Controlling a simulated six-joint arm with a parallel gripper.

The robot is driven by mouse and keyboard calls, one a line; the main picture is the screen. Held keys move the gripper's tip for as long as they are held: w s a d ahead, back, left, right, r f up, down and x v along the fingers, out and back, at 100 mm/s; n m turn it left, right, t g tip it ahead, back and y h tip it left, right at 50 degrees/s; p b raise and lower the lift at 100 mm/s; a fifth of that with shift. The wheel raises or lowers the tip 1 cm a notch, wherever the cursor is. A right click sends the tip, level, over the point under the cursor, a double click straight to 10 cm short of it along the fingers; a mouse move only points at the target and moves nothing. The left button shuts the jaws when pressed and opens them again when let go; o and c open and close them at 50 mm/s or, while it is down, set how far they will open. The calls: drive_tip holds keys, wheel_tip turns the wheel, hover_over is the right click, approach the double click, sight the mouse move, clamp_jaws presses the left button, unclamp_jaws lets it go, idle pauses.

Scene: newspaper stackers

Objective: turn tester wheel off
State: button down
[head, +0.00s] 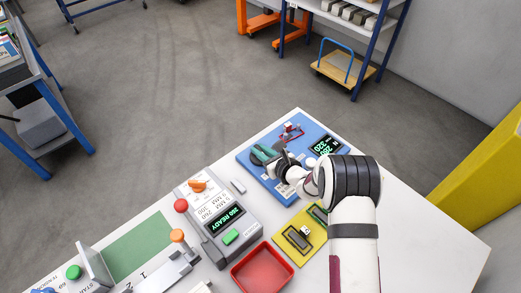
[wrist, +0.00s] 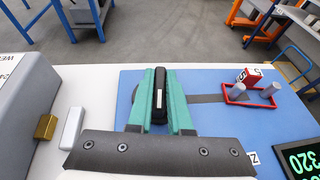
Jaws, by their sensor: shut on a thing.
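The tester is a blue board (head: 243,155) at the far end of the white table. My gripper (head: 264,153) is over its left part. In the wrist view my gripper's two green fingers (wrist: 160,98) are shut on a black wheel (wrist: 159,82) with a pale line along its top edge. The tester's dark display (wrist: 302,160) shows green digits, with 320 readable. It also shows in the head view (head: 326,146).
A red frame (wrist: 236,95) with grey posts stands on the board beyond the wheel. In the head view, a grey device (head: 240,212), a yellow board (head: 281,241) and a red tray (head: 262,271) lie nearer. The table's right side is clear.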

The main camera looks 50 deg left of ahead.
drive_tip(key=n+g, duration=0.4)
drive_tip(key=shift+w+g, duration=0.1)
drive_tip(key=shift+g, duration=0.2)
drive_tip(key=shift+n+g+h, duration=0.8)
drive_tip(key=shift+n+g, duration=0.8)
drive_tip(key=shift+g, duration=0.4)
drive_tip(key=c, duration=0.8)
unclamp_jaws()
drive_tip(key=shift+c, duration=0.2)
drive_tip(key=shift+d, duration=0.1)
drive_tip(key=v, duration=1.5)
drive_tip(key=shift+d+r, duration=0.2)
drive_tip(key=shift+r, duration=0.05)
